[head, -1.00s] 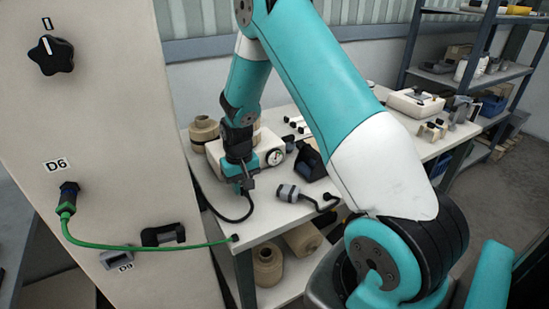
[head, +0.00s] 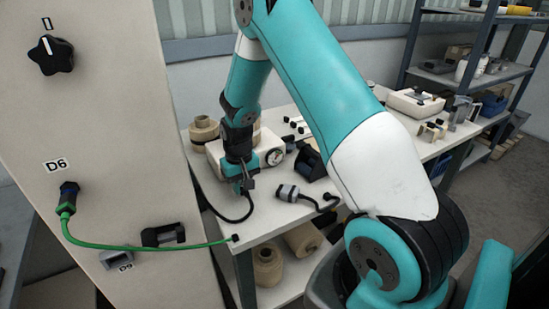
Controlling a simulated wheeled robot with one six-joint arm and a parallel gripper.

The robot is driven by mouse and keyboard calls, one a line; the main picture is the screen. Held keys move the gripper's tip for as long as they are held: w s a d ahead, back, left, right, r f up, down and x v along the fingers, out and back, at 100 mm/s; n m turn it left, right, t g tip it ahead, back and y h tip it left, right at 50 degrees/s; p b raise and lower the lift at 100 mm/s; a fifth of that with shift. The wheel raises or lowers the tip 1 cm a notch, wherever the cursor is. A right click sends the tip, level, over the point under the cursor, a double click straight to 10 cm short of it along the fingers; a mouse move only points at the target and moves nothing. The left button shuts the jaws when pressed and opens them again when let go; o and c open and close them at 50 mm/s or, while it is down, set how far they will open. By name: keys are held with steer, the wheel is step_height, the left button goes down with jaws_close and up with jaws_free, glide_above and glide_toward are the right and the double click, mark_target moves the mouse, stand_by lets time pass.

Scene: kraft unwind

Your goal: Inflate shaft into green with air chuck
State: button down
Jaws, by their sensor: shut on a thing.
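My gripper (head: 241,187) points down over the near-left part of the white table (head: 215,196). It is shut on a small dark piece, mostly hidden by the fingers. A black hose (head: 249,208) curves down from there to the tabletop; the piece looks like the air chuck. Just behind the gripper stands a cream box with a round dial gauge (head: 275,157). The dial is too small to read, and no green band can be made out. The shaft cannot be told apart in this view.
A grey-and-black handle with a cable (head: 288,192) lies to the right of my gripper. A black angled holder (head: 311,160) stands behind it. The cabinet panel (head: 110,120) with a green hose (head: 140,247) rises close on the left. Brown rolls (head: 267,265) lie below the tabletop.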

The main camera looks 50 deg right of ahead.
steer(key=shift+s+a, duration=0.25)
steer(key=shift+s, duration=0.7)
steer(key=shift+s+a, duration=0.3)
steer(key=shift+s, duration=0.65)
steer(key=shift+s+a, duration=0.25)
steer(key=shift+s, duration=0.7)
